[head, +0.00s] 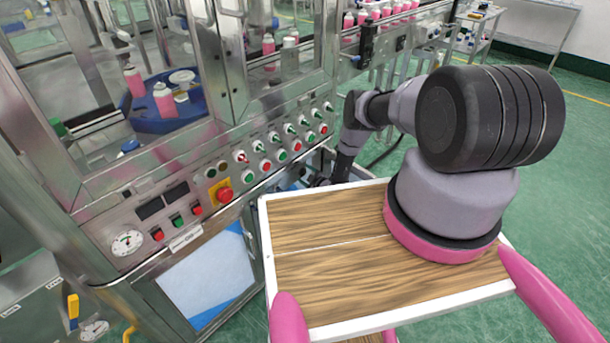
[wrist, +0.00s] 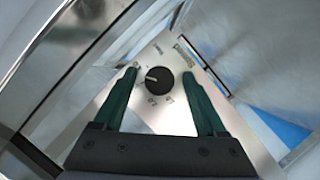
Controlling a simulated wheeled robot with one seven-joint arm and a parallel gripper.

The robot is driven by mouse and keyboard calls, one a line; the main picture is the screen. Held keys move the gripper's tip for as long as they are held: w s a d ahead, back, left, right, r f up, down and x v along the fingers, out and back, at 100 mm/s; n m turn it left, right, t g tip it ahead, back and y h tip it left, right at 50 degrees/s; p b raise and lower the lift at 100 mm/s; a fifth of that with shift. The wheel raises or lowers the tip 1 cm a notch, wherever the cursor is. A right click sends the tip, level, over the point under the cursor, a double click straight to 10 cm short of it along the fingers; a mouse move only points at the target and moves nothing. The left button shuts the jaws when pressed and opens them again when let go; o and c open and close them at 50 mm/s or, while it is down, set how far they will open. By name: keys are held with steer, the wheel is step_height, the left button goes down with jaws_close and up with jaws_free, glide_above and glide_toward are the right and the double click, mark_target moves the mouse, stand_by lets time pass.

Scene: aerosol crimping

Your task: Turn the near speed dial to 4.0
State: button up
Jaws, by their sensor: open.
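The speed dial is a round black knob (wrist: 159,81) on a bright metal plate (wrist: 150,50) in the wrist view. A short white pointer mark shows on its left side. Small printed marks ring it, too blurred to read surely. My gripper (wrist: 160,75) is open, with one dark green finger to the left of the knob and one to the right. Gaps show between the knob and both fingers in the picture; depth and contact I cannot tell. In the head view I cannot make out the dial or my fingers; my arm reaches down beside the machine front.
Metal walls and edges stand close around the plate in the wrist view. In the head view, the machine's button panel (head: 205,190) carries a red emergency stop (head: 225,195), several buttons and a pressure gauge (head: 127,242). The green floor (head: 565,200) at right is clear.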

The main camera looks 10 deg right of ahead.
jaws_close()
steer(key=shift+r+m+g+y, duration=0.1)
steer(key=shift+m+g+y, duration=0.9)
steer(key=shift+m, duration=1)
jaws_free()
